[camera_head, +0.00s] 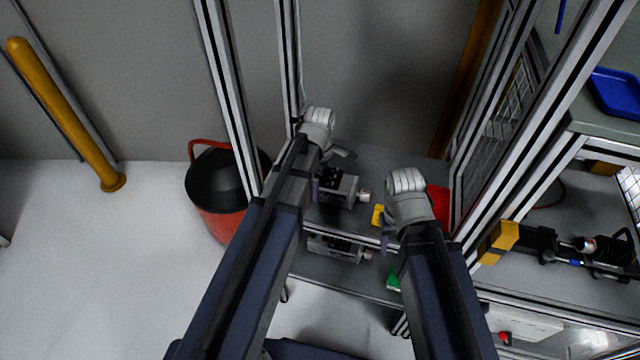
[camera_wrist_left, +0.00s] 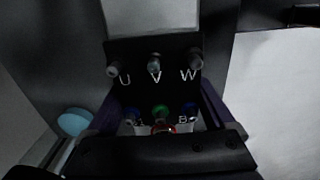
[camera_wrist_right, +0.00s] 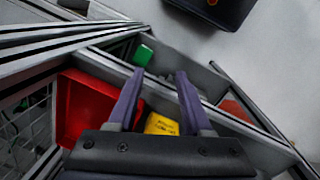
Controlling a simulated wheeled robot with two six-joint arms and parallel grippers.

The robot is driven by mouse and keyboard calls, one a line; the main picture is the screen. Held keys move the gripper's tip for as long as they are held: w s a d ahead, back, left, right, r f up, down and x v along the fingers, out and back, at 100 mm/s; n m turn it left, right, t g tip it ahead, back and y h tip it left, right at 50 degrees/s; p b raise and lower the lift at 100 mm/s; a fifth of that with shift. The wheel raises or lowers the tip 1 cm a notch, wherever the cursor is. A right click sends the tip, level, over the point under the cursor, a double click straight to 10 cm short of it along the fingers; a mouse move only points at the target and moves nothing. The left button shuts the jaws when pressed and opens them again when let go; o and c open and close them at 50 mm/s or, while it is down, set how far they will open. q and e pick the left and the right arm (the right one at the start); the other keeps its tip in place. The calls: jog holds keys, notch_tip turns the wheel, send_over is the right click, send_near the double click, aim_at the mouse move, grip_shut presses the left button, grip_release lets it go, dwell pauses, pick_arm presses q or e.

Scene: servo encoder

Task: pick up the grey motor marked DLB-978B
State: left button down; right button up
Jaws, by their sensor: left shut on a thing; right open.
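A grey motor (camera_head: 345,190) with a black terminal face lies on the upper shelf in the head view. My left gripper (camera_head: 340,158) is at its upper end. In the left wrist view the left gripper (camera_wrist_left: 158,112) is shut on a black terminal block (camera_wrist_left: 155,90) with U, V, W letters and coloured terminals between its fingers. A second grey motor (camera_head: 337,248) lies on the level below. No DLB-978B marking is readable on either motor. My right gripper (camera_head: 388,240) is to the right of the motors; the right wrist view shows it open and empty (camera_wrist_right: 156,85).
A yellow block (camera_head: 378,215) and a red bin (camera_head: 438,203) are near the right gripper, with a green piece (camera_head: 393,281) below. Aluminium posts (camera_head: 228,95) frame the shelf (camera_head: 370,160). A black and red bucket (camera_head: 222,185) stands left on open floor.

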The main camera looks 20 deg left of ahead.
pick_arm(q)
jog(key=shift+r, duration=0.1)
dwell(0.3)
notch_tip(320, 180, up, 10)
jog(key=p, duration=1)
